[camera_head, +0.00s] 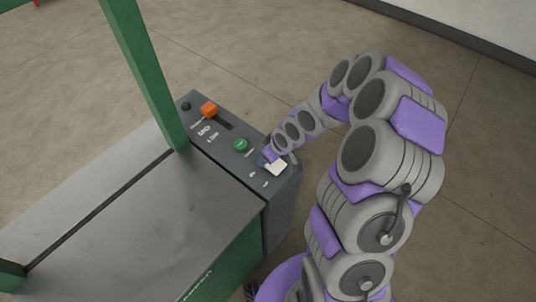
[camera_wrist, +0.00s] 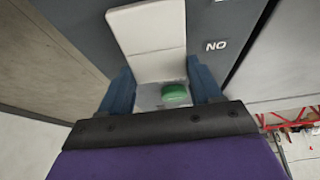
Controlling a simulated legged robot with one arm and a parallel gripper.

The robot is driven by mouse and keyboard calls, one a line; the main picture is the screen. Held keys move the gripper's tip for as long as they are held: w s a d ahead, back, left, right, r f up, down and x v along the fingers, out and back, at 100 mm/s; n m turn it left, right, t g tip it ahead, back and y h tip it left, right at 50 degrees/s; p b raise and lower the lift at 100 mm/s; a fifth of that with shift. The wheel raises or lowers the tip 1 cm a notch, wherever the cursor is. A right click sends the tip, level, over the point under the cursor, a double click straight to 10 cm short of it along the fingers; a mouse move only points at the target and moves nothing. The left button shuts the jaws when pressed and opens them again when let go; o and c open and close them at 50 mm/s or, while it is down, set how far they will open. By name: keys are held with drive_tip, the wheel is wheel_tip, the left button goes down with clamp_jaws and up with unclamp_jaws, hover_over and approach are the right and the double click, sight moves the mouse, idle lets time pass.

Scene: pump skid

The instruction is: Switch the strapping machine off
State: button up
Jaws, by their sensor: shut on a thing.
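The strapping machine has a grey top plate (camera_head: 120,225), a green frame and a dark control panel (camera_head: 222,160). A white rocker switch (camera_head: 277,168) sits at the panel's near right end. My gripper (camera_head: 270,158) is at this switch. In the wrist view, the white switch (camera_wrist: 147,38) stands between the blue fingers of my gripper (camera_wrist: 162,87), which is shut on it. A small green part (camera_wrist: 175,93) shows between the fingers. The switch's exact position is unclear.
The panel also carries a green button (camera_head: 240,145), an orange knob (camera_head: 209,109) and a small dark green button (camera_head: 186,105). A green post (camera_head: 145,75) rises beside the panel. The floor (camera_head: 300,50) behind is clear.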

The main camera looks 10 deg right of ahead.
drive_tip(key=o, duration=1.1)
drive_tip(key=shift+d, duration=0.1)
drive_tip(key=shift+c, duration=0.2)
drive_tip(key=shift+r, duration=0.1)
drive_tip(key=p+v, duration=0.4)
drive_tip(key=v, duration=1.3)
drive_tip(key=shift+s+r, duration=0.1)
drive_tip(key=shift+s, duration=0.05)
drive_tip(key=s+a+r+m+g+h, duration=0.1)
drive_tip(key=s+r, duration=0.4)
drive_tip(key=s, duration=0.9)
drive_tip(key=s+a+r+m+g+h, duration=0.2)
drive_tip(key=s+a+r+m+g, duration=0.1)
drive_tip(key=s, duration=1.1)
wheel_tip(320, 180, up, 2)
drive_tip(key=m+g, duration=0.1)
drive_tip(key=m, duration=0.2)
drive_tip(key=shift+a+r+g, duration=0.15)
drive_tip(key=shift+r+g, duration=0.1)
drive_tip(key=shift+g, duration=0.15)
